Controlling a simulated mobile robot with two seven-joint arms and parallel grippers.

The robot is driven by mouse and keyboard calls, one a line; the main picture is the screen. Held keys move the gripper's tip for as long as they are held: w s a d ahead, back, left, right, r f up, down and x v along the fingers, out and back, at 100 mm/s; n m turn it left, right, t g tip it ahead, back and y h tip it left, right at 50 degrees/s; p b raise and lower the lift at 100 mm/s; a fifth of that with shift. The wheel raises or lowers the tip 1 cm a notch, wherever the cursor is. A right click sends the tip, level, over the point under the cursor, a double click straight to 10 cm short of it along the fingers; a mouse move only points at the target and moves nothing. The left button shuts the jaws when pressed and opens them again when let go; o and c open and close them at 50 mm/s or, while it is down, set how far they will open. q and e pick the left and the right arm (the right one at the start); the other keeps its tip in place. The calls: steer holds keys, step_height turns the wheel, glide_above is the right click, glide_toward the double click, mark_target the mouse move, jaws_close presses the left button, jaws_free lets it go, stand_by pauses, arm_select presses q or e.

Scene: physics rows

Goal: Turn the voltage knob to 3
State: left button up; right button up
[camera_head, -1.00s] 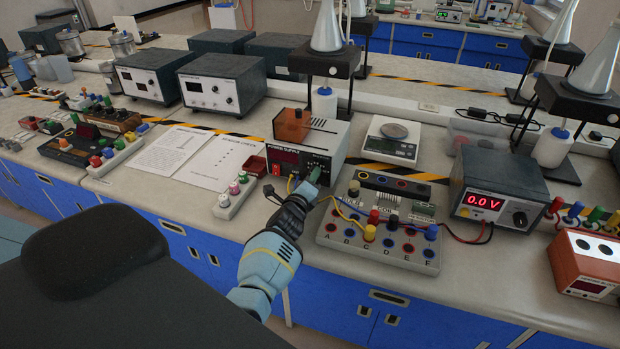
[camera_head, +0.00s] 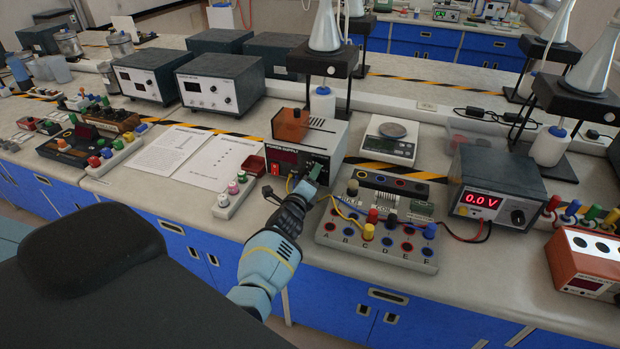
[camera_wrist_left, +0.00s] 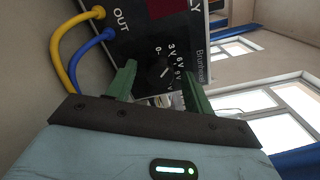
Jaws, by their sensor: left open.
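The power supply (camera_head: 333,142) is a pale box with a dark front panel and a dark red display, standing near the bench's front edge. In the left wrist view its panel (camera_wrist_left: 135,45) shows turned sideways, with marks 0, 3V, 6V and 9V around a black voltage knob (camera_wrist_left: 160,74). A short white line shows on the knob; which mark it points at I cannot tell for sure. My left gripper (camera_head: 311,178) is at the panel's lower right in the head view. In the wrist view its green fingers (camera_wrist_left: 158,84) are open, one on each side of the knob; contact is unclear.
Yellow and blue leads (camera_wrist_left: 97,14) plug in beside the OUT label. A socket board (camera_head: 378,240) with coloured plugs stands right of my gripper. A scale (camera_head: 390,140) and a meter reading 0.0 V (camera_head: 497,190) stand further right. Papers (camera_head: 215,160) lie left.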

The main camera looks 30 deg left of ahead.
arm_select(q)
steer(key=shift+s+d+r, duration=0.15)
steer(key=shift+s, duration=0.45)
steer(key=p+v, duration=0.1)
steer(key=v, duration=0.5)
steer(key=shift+p, duration=0.4)
steer(key=shift+s+d, duration=0.1)
steer(key=shift+s, duration=0.15)
arm_select(e)
steer(key=shift+w+d+r+t, duration=0.15)
steer(key=shift+w+r+t, duration=0.05)
steer(key=shift+w+r, duration=0.4)
steer(key=shift+w+d+r+t, duration=0.2)
steer(key=shift+w+r, duration=0.25)
steer(key=shift+r, duration=0.15)
steer(key=shift+a+r, duration=0.1)
steer(key=shift+a, duration=0.05)
